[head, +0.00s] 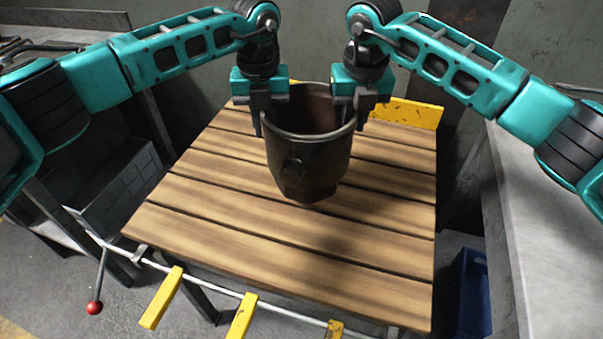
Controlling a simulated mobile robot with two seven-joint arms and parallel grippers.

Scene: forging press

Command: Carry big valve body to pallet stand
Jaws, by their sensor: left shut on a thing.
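The big valve body (309,155) is a dark brown, bucket-shaped part with an open top, upright over the wooden slats of the pallet stand (200,220). A dark shadow lies on the slats below and right of its base; I cannot tell for sure whether the base touches the wood. My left gripper (262,115) is shut on the left side of the rim. My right gripper (352,112) is at the right side of the rim, pointing down; its fingertips are partly hidden, so its grip is unclear.
A yellow plate (408,113) stands at the stand's back edge. Yellow bars (161,298) and a red-knobbed lever (95,306) are at the front. A grey bench (545,220) is close on the right, with a blue bin (470,290) below. The front slats are clear.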

